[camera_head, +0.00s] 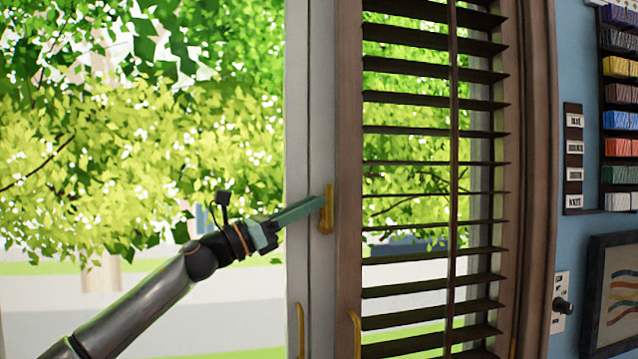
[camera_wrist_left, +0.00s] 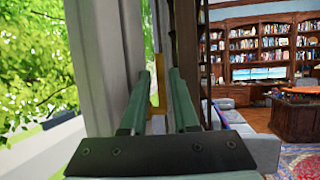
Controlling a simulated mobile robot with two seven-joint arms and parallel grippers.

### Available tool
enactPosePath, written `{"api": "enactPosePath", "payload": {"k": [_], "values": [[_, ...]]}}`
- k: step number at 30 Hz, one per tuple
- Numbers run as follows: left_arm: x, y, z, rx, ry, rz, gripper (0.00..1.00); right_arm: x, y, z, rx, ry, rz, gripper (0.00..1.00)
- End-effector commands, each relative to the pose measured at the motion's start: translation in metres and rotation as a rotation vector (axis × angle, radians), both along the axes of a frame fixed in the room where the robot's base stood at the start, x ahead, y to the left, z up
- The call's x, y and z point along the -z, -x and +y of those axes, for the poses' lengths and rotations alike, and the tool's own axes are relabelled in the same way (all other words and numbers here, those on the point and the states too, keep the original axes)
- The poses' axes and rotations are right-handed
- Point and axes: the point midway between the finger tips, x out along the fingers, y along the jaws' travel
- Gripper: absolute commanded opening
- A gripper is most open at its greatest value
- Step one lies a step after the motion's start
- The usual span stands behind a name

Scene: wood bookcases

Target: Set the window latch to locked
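The brass-yellow window latch (camera_head: 327,210) is on the pale window frame, just left of the brown shutter, and stands upright. My left gripper (camera_head: 321,203) reaches in from the left with its green fingertips at the latch's upper part. In the left wrist view the latch (camera_wrist_left: 158,85) shows between the two fingers (camera_wrist_left: 160,78), which stand apart with a gap. I cannot tell whether either finger touches it. The fingers hide part of the latch. My right gripper is not in view.
A slatted brown shutter (camera_head: 435,131) stands right of the latch. Two brass handles, left (camera_head: 300,330) and right (camera_head: 355,333), are lower down. A rack of coloured bundles (camera_head: 620,119) and a framed picture (camera_head: 613,292) are on the right wall. Bookcases (camera_wrist_left: 260,45) stand across the room.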

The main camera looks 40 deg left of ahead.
Motion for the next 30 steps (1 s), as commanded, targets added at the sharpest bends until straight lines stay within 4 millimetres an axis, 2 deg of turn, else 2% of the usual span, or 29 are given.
{"api": "enactPosePath", "payload": {"k": [1,6,16,24,30], "values": [[-0.007,-0.006,-0.004,0.002,0.002,0.0,0.28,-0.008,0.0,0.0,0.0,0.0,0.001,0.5],[-0.01,-0.018,-0.01,0.0,-0.001,0.0,0.28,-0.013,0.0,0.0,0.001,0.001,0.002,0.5],[-0.009,-0.021,-0.011,-0.001,0.0,0.0,0.28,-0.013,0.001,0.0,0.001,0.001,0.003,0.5],[-0.009,-0.021,-0.011,-0.001,0.0,0.0,0.0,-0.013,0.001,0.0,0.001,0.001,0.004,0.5],[-0.009,-0.021,-0.011,-0.001,0.0,0.0,0.0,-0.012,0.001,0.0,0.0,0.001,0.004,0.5]]}}
